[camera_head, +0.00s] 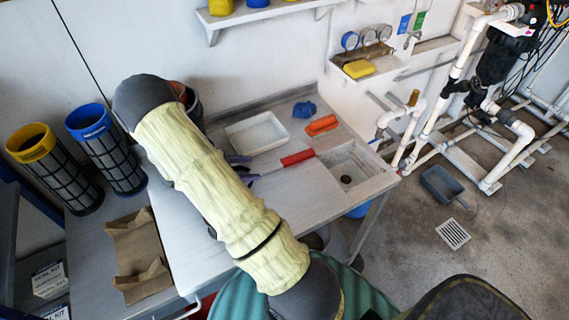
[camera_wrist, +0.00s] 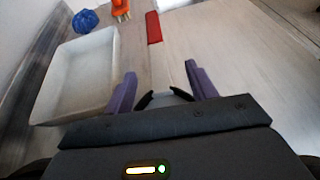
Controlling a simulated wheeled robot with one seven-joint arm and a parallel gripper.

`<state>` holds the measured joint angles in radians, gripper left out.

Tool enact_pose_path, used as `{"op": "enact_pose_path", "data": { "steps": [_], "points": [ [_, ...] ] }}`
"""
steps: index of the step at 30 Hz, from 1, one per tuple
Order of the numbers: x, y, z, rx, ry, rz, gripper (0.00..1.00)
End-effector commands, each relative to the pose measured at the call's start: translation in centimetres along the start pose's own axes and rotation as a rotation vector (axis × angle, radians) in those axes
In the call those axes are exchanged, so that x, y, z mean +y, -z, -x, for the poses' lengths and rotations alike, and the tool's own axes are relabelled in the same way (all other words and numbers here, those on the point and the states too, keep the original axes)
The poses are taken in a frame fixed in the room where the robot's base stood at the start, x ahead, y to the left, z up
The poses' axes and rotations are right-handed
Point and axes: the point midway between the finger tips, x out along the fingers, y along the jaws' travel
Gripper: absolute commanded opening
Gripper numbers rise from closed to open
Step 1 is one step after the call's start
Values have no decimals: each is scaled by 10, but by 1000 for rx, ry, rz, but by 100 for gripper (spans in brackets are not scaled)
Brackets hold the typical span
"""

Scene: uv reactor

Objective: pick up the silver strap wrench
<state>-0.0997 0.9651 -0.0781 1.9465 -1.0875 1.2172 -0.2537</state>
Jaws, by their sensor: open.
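The silver strap wrench (camera_wrist: 154,28) lies on the grey bench, with a red handle, a thin silver shaft and a dark loop end. In the head view its red handle (camera_head: 297,158) shows, while the loop end is hidden behind my arm. My gripper (camera_wrist: 160,69) has purple fingers, spread open on either side of the shaft, with the dark loop end close to the palm. I see clear gaps between the fingers and the shaft. I cannot tell the fingers' exact height above the bench. My gripper also shows partly in the head view (camera_head: 244,168).
A white tray (camera_wrist: 55,92) stands close left of my gripper. A blue lump-shaped item (camera_head: 304,110) and an orange item (camera_head: 321,125) lie beyond the wrench. A sink (camera_head: 349,172) is set in the right bench end. The bench right of the wrench is clear.

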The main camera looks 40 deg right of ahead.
Motion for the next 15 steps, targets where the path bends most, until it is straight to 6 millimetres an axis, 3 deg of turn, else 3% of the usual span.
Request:
{"op": "enact_pose_path", "data": {
  "steps": [7,15],
  "points": [
    [0,0,-20,-1,0,2,57],
    [0,1,-22,0,-2,1,57]
  ]
}}
